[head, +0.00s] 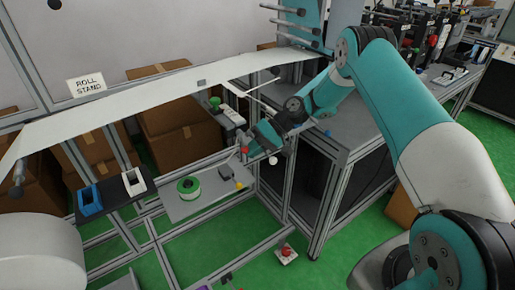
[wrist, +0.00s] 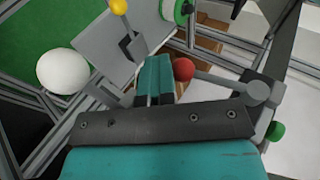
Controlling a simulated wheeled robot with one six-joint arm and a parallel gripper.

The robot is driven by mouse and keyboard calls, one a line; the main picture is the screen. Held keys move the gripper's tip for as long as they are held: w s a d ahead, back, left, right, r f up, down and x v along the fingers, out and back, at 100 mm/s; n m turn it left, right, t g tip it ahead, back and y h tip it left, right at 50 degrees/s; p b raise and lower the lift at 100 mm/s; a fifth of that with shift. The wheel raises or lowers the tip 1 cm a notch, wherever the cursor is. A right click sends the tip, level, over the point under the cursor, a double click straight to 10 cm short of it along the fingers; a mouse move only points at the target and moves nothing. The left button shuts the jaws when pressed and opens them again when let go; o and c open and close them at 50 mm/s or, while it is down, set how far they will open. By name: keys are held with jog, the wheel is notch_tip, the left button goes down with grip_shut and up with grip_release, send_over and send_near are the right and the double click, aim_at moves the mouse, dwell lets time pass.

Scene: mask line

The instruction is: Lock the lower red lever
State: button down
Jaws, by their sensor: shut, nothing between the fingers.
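The red lever's round knob (wrist: 183,69) is just right of my fingertips in the wrist view. Its grey rod runs right to a grey pivot (wrist: 262,92). In the head view the red knob (head: 245,149) shows small at the left end of my gripper (head: 253,148). My gripper's teal fingers (wrist: 156,62) are together and hold nothing. The knob looks very close beside the fingers; I cannot tell whether they touch. Which latch the lever sits in is not clear.
A white ball (wrist: 62,71) and a yellow knob (wrist: 119,6) are near my gripper, with a green knob (wrist: 276,131) at right. A grey shelf (head: 205,200) bears a green roll (head: 188,186). Frame bars and a white web (head: 150,98) surround the arm.

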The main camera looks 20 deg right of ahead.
jog(key=shift+w+r+p, duration=0.25)
jog(key=shift+r+p, duration=0.2)
jog(key=shift+r, duration=0.6)
jog(key=shift+d+r, duration=0.2)
jog(key=shift+d, duration=0.15)
jog(key=d+f+b+v, duration=0.1)
jog(key=v, duration=1.5)
jog(key=shift+s, duration=0.3)
